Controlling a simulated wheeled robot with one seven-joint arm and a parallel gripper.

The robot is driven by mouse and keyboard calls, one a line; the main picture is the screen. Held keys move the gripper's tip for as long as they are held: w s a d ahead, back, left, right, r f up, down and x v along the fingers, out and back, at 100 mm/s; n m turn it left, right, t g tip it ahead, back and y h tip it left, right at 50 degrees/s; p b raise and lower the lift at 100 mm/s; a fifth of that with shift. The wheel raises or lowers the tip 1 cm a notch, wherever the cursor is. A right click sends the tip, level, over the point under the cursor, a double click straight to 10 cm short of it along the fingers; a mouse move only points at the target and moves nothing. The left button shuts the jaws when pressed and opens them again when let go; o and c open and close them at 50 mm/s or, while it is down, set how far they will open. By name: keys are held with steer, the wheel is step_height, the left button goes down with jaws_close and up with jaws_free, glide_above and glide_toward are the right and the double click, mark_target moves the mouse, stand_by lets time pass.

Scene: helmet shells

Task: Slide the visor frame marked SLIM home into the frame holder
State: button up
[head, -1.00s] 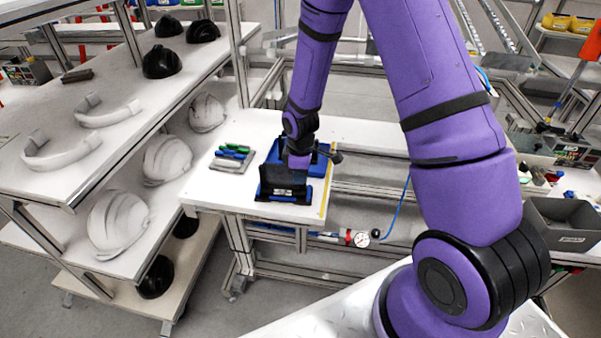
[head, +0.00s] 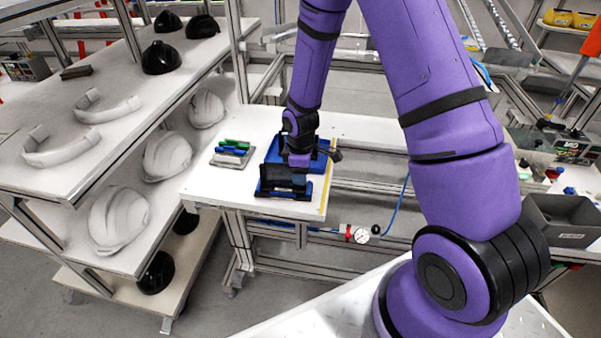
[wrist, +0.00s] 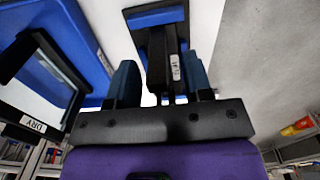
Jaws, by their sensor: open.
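The frame holder has a blue base (head: 264,190) and stands near the front of the white bench; its blue part also shows at the top of the wrist view (wrist: 156,18). A black piece (wrist: 175,66) with a small white label reaches from it towards my gripper; the label is too small to read, so I cannot confirm SLIM. My gripper (wrist: 160,66) is open, one finger on each side of this black piece, with visible gaps. In the head view my gripper (head: 298,163) is right behind the holder, its fingertips largely hidden.
A blue tray (head: 322,160) lies behind the holder; in the wrist view a black frame (wrist: 66,62) marked DRY shows over it. A grey tray (head: 224,162) with green and blue items lies left. Shelves at left hold white helmet shells (head: 118,218). A yellow strip (head: 326,185) edges the bench.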

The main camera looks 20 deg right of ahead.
step_height(320, 180, up, 11)
steer(key=shift+f, duration=0.2)
stand_by(0.6)
steer(key=shift+r, duration=0.25)
steer(key=s+d+r+m+t, duration=0.1)
steer(key=s+r+m, duration=0.25)
steer(key=r, duration=0.85)
steer(key=s+r+m+t, duration=0.2)
steer(key=s+r+m, duration=0.2)
steer(key=s+r, duration=0.4)
steer(key=s+d+r+m+t, duration=0.1)
steer(key=s+r+m, duration=0.3)
steer(key=s+r, duration=0.5)
steer(key=s+t, duration=0.1)
steer(key=s, duration=0.5)
steer(key=shift+d+r, duration=0.2)
steer(key=shift+d, duration=0.1)
